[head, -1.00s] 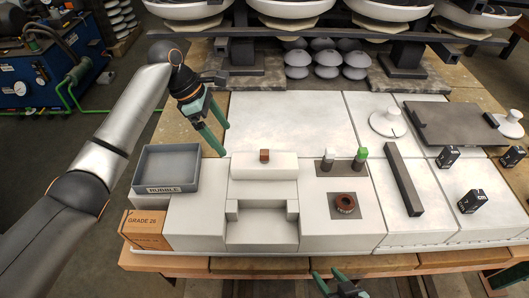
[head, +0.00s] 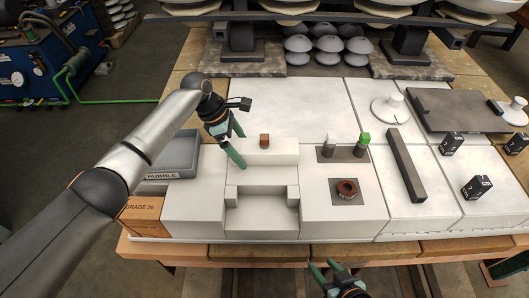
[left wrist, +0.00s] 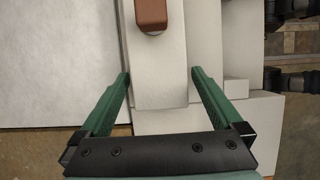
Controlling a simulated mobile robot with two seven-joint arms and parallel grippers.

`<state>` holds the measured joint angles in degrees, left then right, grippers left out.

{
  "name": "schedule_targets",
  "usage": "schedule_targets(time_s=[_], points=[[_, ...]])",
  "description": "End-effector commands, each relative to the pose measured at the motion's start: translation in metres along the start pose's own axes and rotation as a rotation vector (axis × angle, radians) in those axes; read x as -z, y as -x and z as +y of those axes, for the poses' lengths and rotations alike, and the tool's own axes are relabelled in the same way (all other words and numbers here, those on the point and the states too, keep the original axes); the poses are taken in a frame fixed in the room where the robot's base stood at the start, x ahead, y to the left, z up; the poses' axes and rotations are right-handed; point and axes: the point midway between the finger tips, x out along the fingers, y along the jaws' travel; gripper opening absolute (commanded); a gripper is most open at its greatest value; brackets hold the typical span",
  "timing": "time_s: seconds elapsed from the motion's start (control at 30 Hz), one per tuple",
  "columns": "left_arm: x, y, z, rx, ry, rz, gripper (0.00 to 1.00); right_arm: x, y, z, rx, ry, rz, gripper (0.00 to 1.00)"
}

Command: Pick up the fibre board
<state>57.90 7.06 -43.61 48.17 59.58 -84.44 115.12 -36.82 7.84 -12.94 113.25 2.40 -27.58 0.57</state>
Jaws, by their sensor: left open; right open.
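I cannot tell for certain which piece is the fibre board. A white block (head: 270,154) with a small brown block (head: 264,140) on top stands at the middle of the white bench surface. My left gripper (head: 240,149) is open and empty, at the left end of this white block in the head view. In the left wrist view, the white block (left wrist: 158,80) runs ahead between the open fingers, with the brown block (left wrist: 151,14) at the top edge. Contact cannot be told. My right gripper (head: 325,265) is open and empty below the bench's front edge.
A grey RUBBLE tray (head: 168,157) is partly hidden by my left arm. A brown ring (head: 346,189), white and green-topped pieces (head: 364,139), a dark bar (head: 406,165) and small black boxes (head: 476,187) stand to the right. The white surface behind (head: 300,105) is clear.

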Motion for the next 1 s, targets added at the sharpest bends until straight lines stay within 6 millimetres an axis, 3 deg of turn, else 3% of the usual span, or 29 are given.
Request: schedule_targets(time_s=[0.2, 1.0], points=[[-0.0003, -0.0008, -0.0001, 0.000, 0.000, -0.001, 1.00, -0.0006, 0.0002, -0.0014, 0.003, 0.001, -0.002, 0.50], [0.0001, -0.0006, -0.0002, 0.001, 0.001, 0.000, 0.10, -0.0042, 0.0002, -0.0013, 0.002, 0.002, -0.007, 0.50]])
